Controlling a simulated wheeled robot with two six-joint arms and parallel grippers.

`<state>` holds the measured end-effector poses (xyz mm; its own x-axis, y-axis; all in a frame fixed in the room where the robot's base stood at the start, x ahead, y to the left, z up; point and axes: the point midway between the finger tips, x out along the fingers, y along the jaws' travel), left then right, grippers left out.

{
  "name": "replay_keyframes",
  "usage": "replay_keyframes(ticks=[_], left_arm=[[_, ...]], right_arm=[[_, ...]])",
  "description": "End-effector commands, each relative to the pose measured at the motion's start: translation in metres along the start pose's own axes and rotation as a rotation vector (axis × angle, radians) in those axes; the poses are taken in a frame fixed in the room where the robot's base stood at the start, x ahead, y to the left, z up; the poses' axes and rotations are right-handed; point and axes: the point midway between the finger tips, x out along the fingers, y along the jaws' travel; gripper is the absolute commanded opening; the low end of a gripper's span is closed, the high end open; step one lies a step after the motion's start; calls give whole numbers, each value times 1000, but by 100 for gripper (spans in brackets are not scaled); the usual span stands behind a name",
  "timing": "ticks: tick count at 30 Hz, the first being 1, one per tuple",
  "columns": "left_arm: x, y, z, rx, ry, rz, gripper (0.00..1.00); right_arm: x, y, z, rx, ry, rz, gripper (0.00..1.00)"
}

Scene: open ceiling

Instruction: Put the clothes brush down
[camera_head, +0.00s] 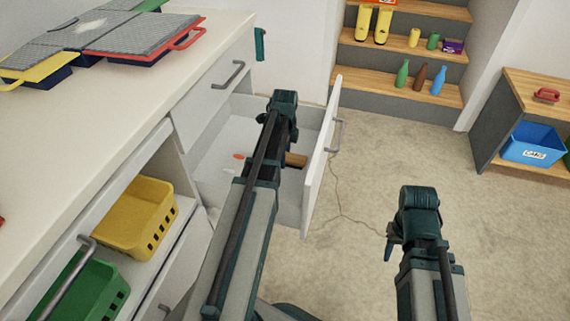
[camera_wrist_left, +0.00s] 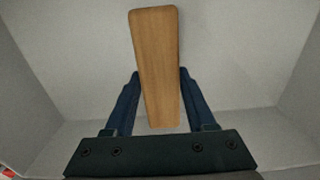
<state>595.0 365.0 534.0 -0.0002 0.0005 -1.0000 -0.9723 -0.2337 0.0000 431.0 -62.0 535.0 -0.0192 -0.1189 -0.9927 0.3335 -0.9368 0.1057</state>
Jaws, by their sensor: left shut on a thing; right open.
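The clothes brush shows as a plain wooden piece (camera_wrist_left: 156,60) in the left wrist view, standing between the blue fingers of my left gripper (camera_wrist_left: 159,76), which is shut on it. In the head view, a brown wooden part (camera_head: 296,160) shows beside my left arm, inside the open drawer (camera_head: 222,150). The arm hides most of the gripper there. The wrist view shows pale drawer walls around the brush; I cannot tell whether the brush touches the bottom. My right gripper (camera_head: 389,252) is open over the floor, mostly hidden by its own wrist.
A small orange item (camera_head: 239,156) lies in the drawer. The drawer front (camera_head: 322,165) stands out to the right. A white counter (camera_head: 120,90) holds grey-lidded cases. Yellow (camera_head: 140,215) and green (camera_head: 92,290) baskets sit in lower drawers. Wooden steps (camera_head: 400,55) hold bottles.

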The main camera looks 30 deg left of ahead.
Motion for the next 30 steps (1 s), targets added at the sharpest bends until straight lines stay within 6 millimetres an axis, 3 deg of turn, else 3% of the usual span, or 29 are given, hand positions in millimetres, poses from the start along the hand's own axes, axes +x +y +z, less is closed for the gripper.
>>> replay_keyframes(ticks=[1,4,17,18,21,23,30], left_arm=[[13,0,0,0,0,0,11],[24,0,0,0,0,0,11],[27,0,0,0,0,0,11],[27,0,0,0,0,0,57],[26,0,0,0,0,0,75],[26,0,0,0,0,0,86],[26,0,0,0,0,0,86]], right_arm=[[13,-2,-1,-1,1,-1,45],[24,-3,-2,-4,1,-2,45],[27,-4,-2,-5,2,-3,45],[27,-4,-2,-5,2,-3,45],[26,-4,-2,-5,2,-3,45],[26,-4,-2,-5,2,-3,45],[26,-4,-2,-5,2,-3,45]])
